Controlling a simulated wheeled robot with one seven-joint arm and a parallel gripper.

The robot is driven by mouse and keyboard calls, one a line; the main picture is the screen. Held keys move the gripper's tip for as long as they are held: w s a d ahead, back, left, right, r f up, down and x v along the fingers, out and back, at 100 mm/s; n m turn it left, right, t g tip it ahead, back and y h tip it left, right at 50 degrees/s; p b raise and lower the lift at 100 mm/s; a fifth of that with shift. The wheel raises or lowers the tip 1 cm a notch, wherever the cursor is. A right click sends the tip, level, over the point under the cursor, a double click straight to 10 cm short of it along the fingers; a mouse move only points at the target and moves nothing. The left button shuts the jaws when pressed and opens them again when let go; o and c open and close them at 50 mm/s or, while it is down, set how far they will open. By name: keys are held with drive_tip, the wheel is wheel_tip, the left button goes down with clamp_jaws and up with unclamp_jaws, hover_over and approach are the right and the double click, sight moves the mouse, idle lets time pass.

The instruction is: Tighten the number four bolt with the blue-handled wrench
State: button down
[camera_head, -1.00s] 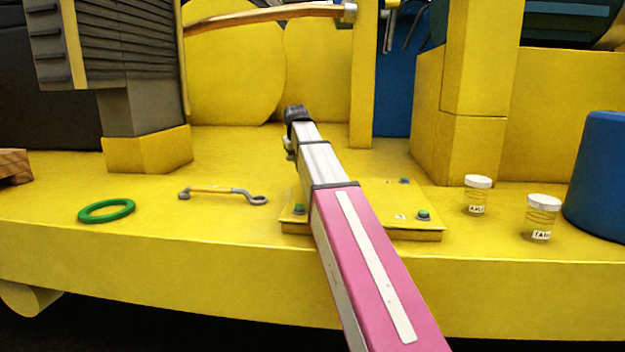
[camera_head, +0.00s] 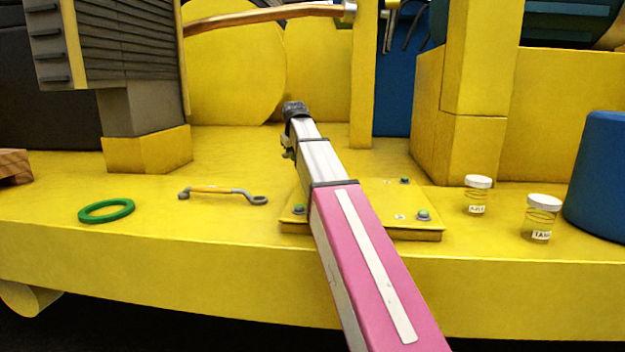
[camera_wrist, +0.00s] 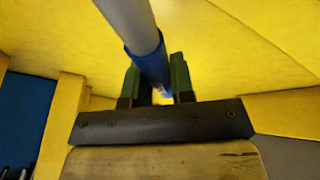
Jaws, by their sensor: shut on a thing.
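In the wrist view, my gripper (camera_wrist: 157,82) is shut on the blue handle (camera_wrist: 150,62) of the blue-handled wrench, between its green fingers. The wrench's grey shaft (camera_wrist: 126,18) runs up out of the picture, so its head is hidden. In the head view my arm covers the middle of a raised yellow plate (camera_head: 415,234). Green-topped bolts show at its front left (camera_head: 299,209), front right (camera_head: 423,215) and back right (camera_head: 404,180). I cannot tell which bolt is number four. The wrench and my gripper's fingers cannot be made out in the head view.
A yellow-handled wrench (camera_head: 222,190) and a green ring (camera_head: 106,211) lie on the yellow deck to the left. Two white-lidded jars (camera_head: 477,195) (camera_head: 541,217) and a blue cylinder (camera_head: 598,175) stand to the right. Yellow posts (camera_head: 480,90) rise behind.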

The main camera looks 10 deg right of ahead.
drive_tip(key=shift+r, duration=1.5)
drive_tip(key=shift+r, duration=2.5)
